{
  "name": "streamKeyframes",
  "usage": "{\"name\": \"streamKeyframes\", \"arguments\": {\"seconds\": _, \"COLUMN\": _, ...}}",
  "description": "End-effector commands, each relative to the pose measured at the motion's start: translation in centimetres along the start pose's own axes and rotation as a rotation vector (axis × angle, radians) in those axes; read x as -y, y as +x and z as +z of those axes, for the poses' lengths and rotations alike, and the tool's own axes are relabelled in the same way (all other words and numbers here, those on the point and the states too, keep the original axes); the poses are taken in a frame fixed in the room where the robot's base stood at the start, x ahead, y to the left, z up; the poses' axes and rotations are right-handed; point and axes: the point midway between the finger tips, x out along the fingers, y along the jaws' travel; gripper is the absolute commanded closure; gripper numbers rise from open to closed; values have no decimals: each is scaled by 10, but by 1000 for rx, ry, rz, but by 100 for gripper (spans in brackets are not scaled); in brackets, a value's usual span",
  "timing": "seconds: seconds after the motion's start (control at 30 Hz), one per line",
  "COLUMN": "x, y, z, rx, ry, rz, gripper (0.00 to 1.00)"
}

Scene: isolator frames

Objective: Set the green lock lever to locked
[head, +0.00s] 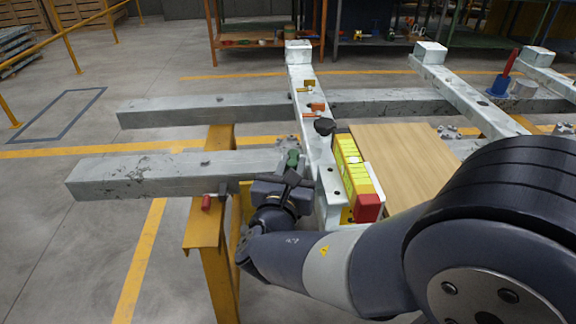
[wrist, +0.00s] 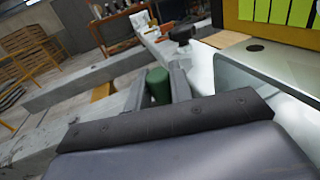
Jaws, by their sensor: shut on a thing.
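The green lock lever (head: 293,158) shows as a small green grip on the near part of the pale metal crossbeam (head: 307,120) in the head view. In the wrist view it is a green cylinder (wrist: 158,85) between two dark fingers. My gripper (head: 291,174) is at the lever, coming from the near side, with its fingers (wrist: 158,90) shut on the green grip. The lever's base and pivot are mostly hidden by my gripper, so I cannot tell its lock position.
A black knob (head: 325,126), an orange lever (head: 317,107) and a brown-yellow lever (head: 309,84) stand farther along the crossbeam. A yellow box (head: 353,165) with a red end and a wooden board (head: 400,150) lie to the right. A red-tipped part (head: 206,203) is left.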

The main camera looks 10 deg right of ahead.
Motion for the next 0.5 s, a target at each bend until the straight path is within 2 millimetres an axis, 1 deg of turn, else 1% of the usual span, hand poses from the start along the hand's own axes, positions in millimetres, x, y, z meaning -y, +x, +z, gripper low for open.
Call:
{"name": "streamKeyframes", "arguments": {"seconds": 0.03, "x": 3, "y": 0, "z": 0, "rx": 1, "ry": -2, "rz": -7, "gripper": 100}}
{"name": "streamKeyframes", "arguments": {"seconds": 0.4, "x": 3, "y": 1, "z": 0, "rx": 1, "ry": -2, "rz": -7, "gripper": 100}}
{"name": "streamKeyframes", "arguments": {"seconds": 0.43, "x": 3, "y": 1, "z": 0, "rx": 1, "ry": -2, "rz": -7, "gripper": 78}}
{"name": "streamKeyframes", "arguments": {"seconds": 0.5, "x": 2, "y": 0, "z": 0, "rx": 1, "ry": -2, "rz": -6, "gripper": 72}}
